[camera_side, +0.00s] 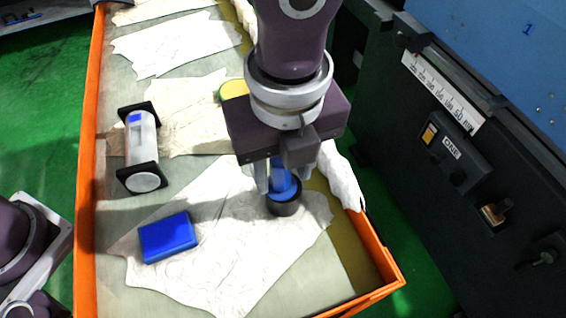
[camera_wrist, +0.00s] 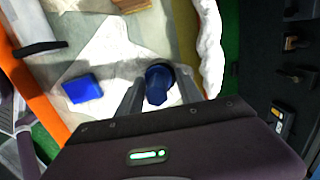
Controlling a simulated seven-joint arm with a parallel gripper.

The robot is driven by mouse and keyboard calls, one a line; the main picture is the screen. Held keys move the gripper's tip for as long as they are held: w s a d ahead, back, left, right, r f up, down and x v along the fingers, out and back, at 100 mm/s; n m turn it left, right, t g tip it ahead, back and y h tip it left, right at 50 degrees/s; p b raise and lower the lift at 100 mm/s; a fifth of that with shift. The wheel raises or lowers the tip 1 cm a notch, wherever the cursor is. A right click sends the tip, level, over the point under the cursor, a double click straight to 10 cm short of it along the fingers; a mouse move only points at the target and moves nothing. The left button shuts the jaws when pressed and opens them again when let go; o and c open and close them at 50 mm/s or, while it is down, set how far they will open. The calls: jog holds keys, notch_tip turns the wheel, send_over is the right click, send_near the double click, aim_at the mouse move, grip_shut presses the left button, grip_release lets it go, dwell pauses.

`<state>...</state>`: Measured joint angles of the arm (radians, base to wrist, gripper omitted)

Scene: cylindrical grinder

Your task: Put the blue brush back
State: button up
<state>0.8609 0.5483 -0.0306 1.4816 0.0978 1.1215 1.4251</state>
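The blue brush (camera_side: 283,180) stands upright in a dark round cup (camera_side: 285,208) on a pale cloth. In the wrist view the brush (camera_wrist: 157,95) shows between my two fingers, with the dark rim around its far end. My gripper (camera_side: 281,185) points down over the cup, one finger on each side of the brush. In the wrist view my gripper (camera_wrist: 160,80) has its fingers spread, with narrow gaps beside the brush. The lower end of the brush is hidden in the cup.
A blue block (camera_side: 168,238) lies on the cloth to the left. A white cylinder with black square ends (camera_side: 142,150) lies farther back. A yellow-green round thing (camera_side: 233,90) is partly behind my arm. The orange tray edge (camera_side: 372,250) and dark machine (camera_side: 440,200) bound the right.

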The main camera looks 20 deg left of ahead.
notch_tip(320, 180, up, 13)
jog(key=shift+s+d, duration=0.3)
jog(key=a+r+n+t+h, duration=0.1)
jog(key=a+r+n, duration=0.1)
jog(key=a+n, duration=0.65)
jog(key=a+r+n+t, duration=0.15)
jog(key=a+n, duration=0.35)
jog(key=a, duration=0.6)
jog(key=s+a+f+n+t, duration=0.2)
jog(key=s+a+f+n, duration=0.5)
jog(key=s+a+n, duration=0.2)
jog(key=a+n, duration=0.2)
jog(key=n, duration=0.2)
jog(key=shift+s+f, duration=0.25)
jog(key=shift+f, duration=0.1)
jog(key=shift+n+t, duration=0.25)
